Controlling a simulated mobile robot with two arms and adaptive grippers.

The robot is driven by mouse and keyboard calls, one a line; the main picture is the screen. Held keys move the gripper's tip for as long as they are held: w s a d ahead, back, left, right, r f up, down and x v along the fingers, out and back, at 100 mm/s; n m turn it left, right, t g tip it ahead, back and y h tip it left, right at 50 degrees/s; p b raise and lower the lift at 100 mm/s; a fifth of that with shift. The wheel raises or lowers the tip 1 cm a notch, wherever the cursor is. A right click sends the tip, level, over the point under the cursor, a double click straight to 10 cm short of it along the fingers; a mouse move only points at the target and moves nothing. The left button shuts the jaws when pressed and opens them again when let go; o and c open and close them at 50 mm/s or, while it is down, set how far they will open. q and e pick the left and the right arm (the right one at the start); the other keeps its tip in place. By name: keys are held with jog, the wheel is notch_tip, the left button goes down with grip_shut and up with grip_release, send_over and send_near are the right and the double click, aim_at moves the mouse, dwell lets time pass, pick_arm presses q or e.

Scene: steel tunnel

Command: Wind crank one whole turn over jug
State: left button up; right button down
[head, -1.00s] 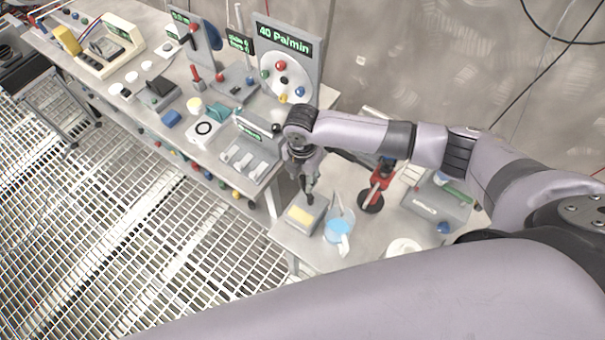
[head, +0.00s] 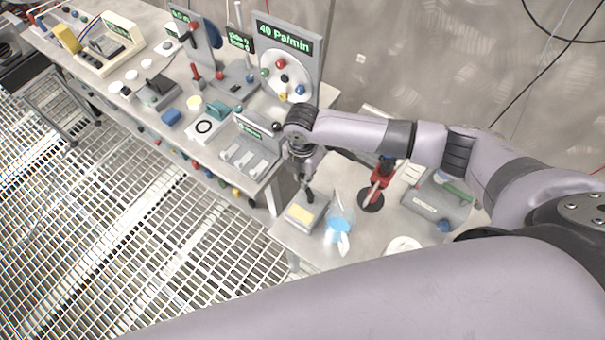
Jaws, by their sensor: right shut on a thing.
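A clear jug (head: 339,229) with blue liquid stands on the right-hand table. My right gripper (head: 308,193) points down at the back of this box, just left of and behind the jug. Its dark fingers are shut on a small dark part there, apparently the crank handle. The fingers and wrist cover most of it, so the crank's shape and angle cannot be made out. My left gripper is not in view.
A red tool on a round black base (head: 371,200) stands right of the jug. A grey case (head: 437,203) and a white round item (head: 403,245) are farther right. The left bench (head: 190,95) is crowded with panels, including a "40 Pa/min" display (head: 285,38).

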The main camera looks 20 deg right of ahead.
jog(key=shift+d+m, duration=0.1)
jog(key=shift+m, duration=0.2)
jog(key=m, duration=0.1)
jog(key=d+m, duration=0.1)
jog(key=m, duration=0.1)
jog(key=d+m, duration=0.1)
jog(key=m, duration=0.1)
jog(key=shift+s+d+m, duration=0.5)
jog(key=shift+s+m, duration=0.35)
jog(key=shift+m, duration=2)
jog(key=shift+s+d+m, duration=0.5)
jog(key=shift+s+m, duration=0.4)
jog(key=shift+m, duration=1.9)
jog(key=shift+s+d+m, duration=0.5)
jog(key=shift+s+m, duration=0.35)
jog(key=shift+m, duration=2)
jog(key=shift+r, duration=0.1)
jog(key=c, duration=1.5)
grip_release()
jog(key=shift+c, duration=0.2)
